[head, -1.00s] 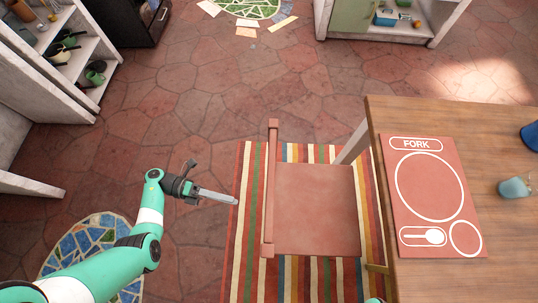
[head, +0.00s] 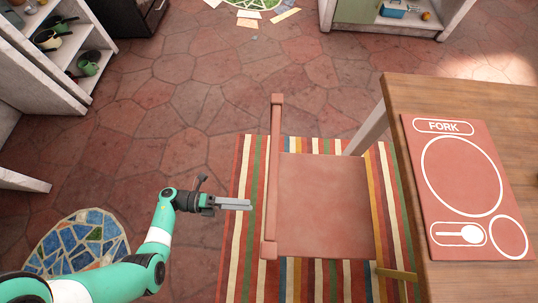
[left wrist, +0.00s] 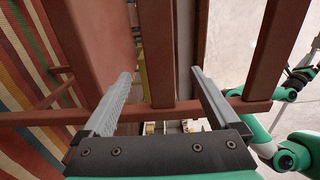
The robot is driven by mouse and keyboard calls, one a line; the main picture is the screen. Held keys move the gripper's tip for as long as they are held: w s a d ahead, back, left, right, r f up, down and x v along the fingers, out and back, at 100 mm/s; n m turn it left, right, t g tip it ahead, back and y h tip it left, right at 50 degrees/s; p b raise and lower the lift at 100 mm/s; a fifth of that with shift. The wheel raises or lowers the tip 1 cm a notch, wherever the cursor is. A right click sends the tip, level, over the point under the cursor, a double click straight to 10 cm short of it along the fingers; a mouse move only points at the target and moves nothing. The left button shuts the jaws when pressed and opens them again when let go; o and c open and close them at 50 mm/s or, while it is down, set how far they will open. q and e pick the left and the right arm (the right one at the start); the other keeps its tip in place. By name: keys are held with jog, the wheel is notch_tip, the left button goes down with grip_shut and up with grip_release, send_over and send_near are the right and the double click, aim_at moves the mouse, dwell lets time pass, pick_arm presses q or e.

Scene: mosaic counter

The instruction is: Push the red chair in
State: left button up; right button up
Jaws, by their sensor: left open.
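The red chair (head: 325,205) stands on the striped rug, its seat facing the wooden table (head: 395,170) on the right and its back to the left. A visible gap lies between the seat and the table. My left gripper (head: 235,203) is just left of the chair's back, its fingertips pointing at it and close to it. In the left wrist view, the open fingers (left wrist: 165,90) show with an upright red slat (left wrist: 157,50) of the back between them. I cannot tell whether they touch. Teal parts of my right arm show at the right there; its jaws are unclear.
A red placemat marked FORK (head: 465,185) lies on the table. The striped rug (head: 240,240) is under the chair. Open shelves (head: 70,50) stand at the upper left.

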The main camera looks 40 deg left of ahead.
pick_arm(q)
jog(key=x, duration=0.9)
jog(key=shift+w+d, duration=0.1)
jog(key=shift+d, duration=0.05)
grip_shut()
